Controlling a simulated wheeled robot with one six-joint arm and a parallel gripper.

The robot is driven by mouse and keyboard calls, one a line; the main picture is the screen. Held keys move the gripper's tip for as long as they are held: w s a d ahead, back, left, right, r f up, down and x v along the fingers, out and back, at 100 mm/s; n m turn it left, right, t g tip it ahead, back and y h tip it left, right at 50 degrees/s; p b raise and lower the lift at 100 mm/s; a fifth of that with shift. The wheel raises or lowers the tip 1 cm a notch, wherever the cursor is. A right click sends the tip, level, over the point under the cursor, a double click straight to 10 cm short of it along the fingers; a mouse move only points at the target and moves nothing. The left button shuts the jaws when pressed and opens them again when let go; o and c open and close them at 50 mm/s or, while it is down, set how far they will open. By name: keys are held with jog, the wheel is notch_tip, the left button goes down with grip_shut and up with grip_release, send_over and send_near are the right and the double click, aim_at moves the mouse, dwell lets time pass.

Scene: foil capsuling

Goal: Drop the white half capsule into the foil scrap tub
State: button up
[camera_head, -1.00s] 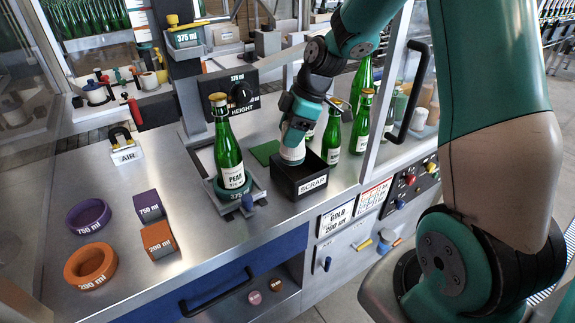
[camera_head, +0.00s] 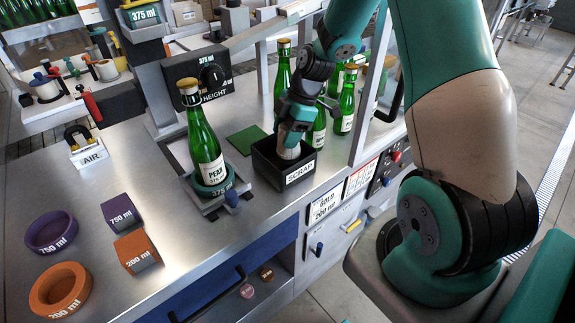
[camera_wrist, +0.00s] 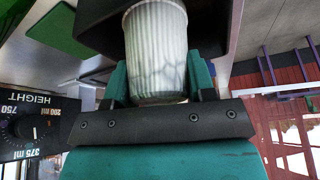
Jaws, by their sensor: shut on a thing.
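The white half capsule (camera_wrist: 156,50) is a ribbed, cup-like piece with faint grey creases; it fills the middle of the wrist view. My gripper (camera_wrist: 157,85) is shut on it, a finger on each side. In the head view my gripper (camera_head: 291,140) points down at the black foil scrap tub (camera_head: 299,174), labelled SCRAP. The capsule's pale end (camera_head: 289,152) shows below the fingers, at the tub's opening. The tub's floor is hidden.
A green bottle labelled PEAR (camera_head: 205,140) stands in a 375 ml holder left of the tub. Several green bottles (camera_head: 345,103) stand close behind and right of it. A green mat (camera_head: 246,140) lies behind. Purple (camera_head: 52,232) and orange (camera_head: 60,289) rings lie at left.

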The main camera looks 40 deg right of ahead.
jog(key=shift+f, duration=0.25)
jog(key=o, duration=0.7)
notch_tip(320, 180, up, 20)
jog(key=p, duration=1.3)
jog(key=shift+p, duration=0.35)
jog(key=s+a+f+m+b, duration=0.1)
jog(key=s+a+m+b, duration=0.1)
jog(key=s+a+b, duration=0.4)
jog(key=s+a+m+b, duration=0.1)
jog(key=s+a+b, duration=0.15)
jog(key=a, duration=0.45)
jog(key=s+a+f+m+b, duration=0.1)
jog(key=s+a+m+b, duration=0.1)
jog(key=s, duration=0.5)
jog(key=s+a+f+m+g+b, duration=0.1)
jog(key=s+a+f+m+b, duration=0.1)
jog(key=s+a+b, duration=0.3)
jog(key=shift+s+a+m, duration=0.45)
jog(key=shift+s+m, duration=0.25)
jog(key=shift+s, duration=0.3)
